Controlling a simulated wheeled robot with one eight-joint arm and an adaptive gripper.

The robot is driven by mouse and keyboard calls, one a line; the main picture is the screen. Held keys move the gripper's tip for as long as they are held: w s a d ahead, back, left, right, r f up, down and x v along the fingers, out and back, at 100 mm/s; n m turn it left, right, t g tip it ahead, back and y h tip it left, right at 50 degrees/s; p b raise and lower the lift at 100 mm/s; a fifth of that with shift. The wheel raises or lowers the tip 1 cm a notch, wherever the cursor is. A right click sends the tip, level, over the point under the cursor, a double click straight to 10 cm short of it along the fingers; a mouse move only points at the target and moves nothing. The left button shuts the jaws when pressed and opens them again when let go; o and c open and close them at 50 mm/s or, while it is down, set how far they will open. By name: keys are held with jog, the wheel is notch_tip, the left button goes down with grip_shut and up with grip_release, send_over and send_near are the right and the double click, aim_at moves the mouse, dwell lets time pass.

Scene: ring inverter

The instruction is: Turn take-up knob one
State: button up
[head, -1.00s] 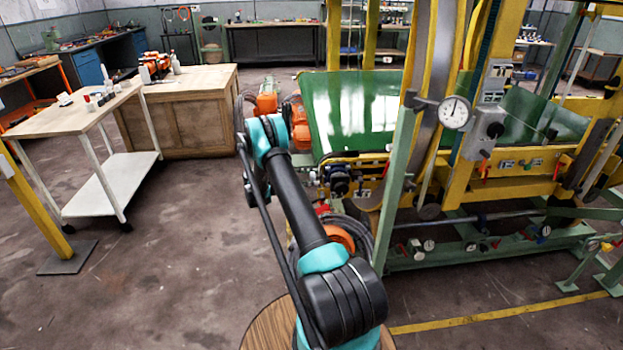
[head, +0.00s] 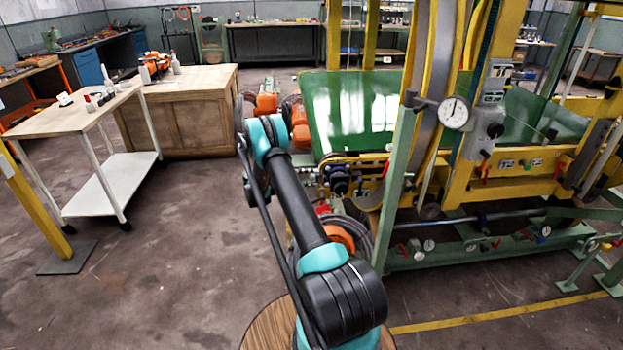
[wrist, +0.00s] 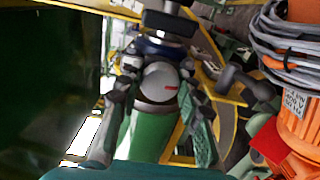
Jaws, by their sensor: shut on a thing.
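In the wrist view my gripper (wrist: 157,62) has its two fingers leaning inward from the lower left and lower right. They are shut on a dark knob (wrist: 168,22) at the top middle, which I take to be take-up knob one. Its label cannot be read. A blue-black collar lies between the fingertips. A pale grey rounded part with a red mark (wrist: 162,82) and a green cylinder show between the fingers. In the head view my arm reaches to the machine's left side, and the gripper's grip cannot be made out there.
The yellow and green machine (head: 470,170) stands at the right, with a dial gauge (head: 454,112) and a green sheet (head: 345,108). An orange part with coiled grey cable (wrist: 290,45) is close to the gripper's right. A trolley (head: 95,108) stands left; the floor between is clear.

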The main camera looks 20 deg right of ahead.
jog(key=m, duration=0.7)
jog(key=shift+a, duration=0.15)
jog(key=m, duration=0.7)
jog(key=shift+f+m, duration=0.1)
jog(key=shift+m, duration=0.2)
jog(key=m, duration=0.3)
jog(key=shift+m, duration=0.3)
jog(key=m, duration=0.3)
jog(key=shift+m, duration=0.3)
jog(key=m, duration=0.3)
jog(key=shift+m, duration=2.2)
